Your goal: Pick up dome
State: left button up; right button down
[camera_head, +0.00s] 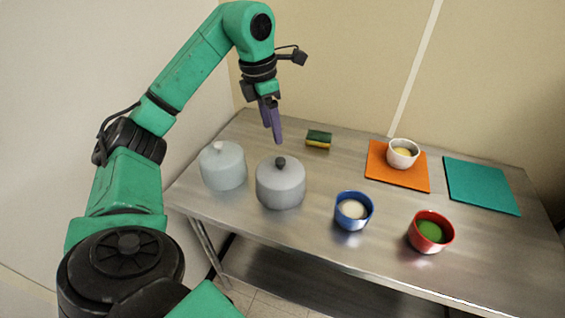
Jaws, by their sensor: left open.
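Two dome-like covers stand side by side on the left part of the steel table. One is grey with a black knob (281,185); the other, to its left, is pale blue-grey with a whitish knob (223,167). I cannot tell which of them the task means, or what is under either. My left gripper (275,138) points down with its purple fingers above and behind the grey dome's knob in the picture. It is open, apart from both domes, and nothing shows between its fingers. My right gripper is out of view.
On the steel table (310,231) are a blue bowl (352,219), a red bowl with green contents (427,244), and a sponge (318,139). A white bowl (403,161) sits on an orange mat (378,174). The teal mat (482,186) is bare. Walls stand behind and left.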

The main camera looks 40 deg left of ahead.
aim_at(280, 160)
pick_arm(q)
jog(key=f, duration=0.3)
jog(key=w+f, duration=0.1)
jog(key=f, duration=0.3)
jog(key=w+f, duration=0.1)
jog(key=f, duration=0.3)
jog(key=shift+d, duration=0.35)
grip_shut()
dwell(0.6)
